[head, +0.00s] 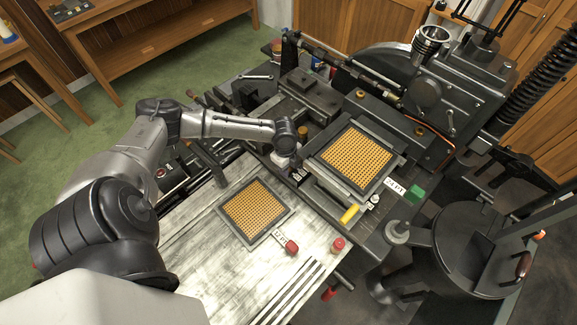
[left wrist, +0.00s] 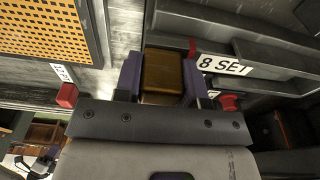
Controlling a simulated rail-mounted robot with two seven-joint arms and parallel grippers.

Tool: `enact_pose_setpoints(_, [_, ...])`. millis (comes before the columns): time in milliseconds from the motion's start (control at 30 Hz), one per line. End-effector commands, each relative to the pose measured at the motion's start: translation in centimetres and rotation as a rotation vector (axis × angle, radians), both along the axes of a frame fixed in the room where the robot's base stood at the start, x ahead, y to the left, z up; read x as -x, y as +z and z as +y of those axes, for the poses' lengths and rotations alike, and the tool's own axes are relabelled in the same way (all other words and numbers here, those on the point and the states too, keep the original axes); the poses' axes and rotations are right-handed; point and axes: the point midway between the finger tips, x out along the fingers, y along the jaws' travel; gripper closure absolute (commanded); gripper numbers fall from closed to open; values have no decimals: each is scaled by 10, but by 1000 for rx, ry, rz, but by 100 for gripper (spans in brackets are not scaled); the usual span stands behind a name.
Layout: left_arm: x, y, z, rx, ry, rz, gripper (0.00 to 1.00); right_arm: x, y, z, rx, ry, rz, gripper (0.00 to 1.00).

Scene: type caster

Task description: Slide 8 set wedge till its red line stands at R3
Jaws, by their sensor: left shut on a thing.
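The 8 SET label (left wrist: 225,64) is readable in the left wrist view, on a dark metal bar just right of my left gripper (left wrist: 162,80). That gripper is shut on a brown, brass-like block (left wrist: 163,70), which sits between its two purple-grey fingers. A small red mark (left wrist: 192,48) shows beside the block's far right corner; I cannot tell whether it is the wedge's red line. In the head view my left gripper (head: 287,158) is down beside the caster, and the block is hidden. No R3 mark is readable. My right gripper is not in view.
Machine parts crowd behind the gripper.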

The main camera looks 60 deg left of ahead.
Motion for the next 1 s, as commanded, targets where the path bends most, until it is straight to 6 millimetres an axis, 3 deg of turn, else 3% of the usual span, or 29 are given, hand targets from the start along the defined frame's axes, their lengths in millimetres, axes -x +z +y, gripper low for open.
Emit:
enact_pose_setpoints(167, [0,0,0,0,0,0,97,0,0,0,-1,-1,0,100])
enact_pose_setpoints(200, [0,0,0,0,0,0,64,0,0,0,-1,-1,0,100])
enact_pose_setpoints(500, [0,0,0,0,0,-1,91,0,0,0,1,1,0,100])
enact_pose_setpoints(1000, [7,1,-2,0,0,-1,91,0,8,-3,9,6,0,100])
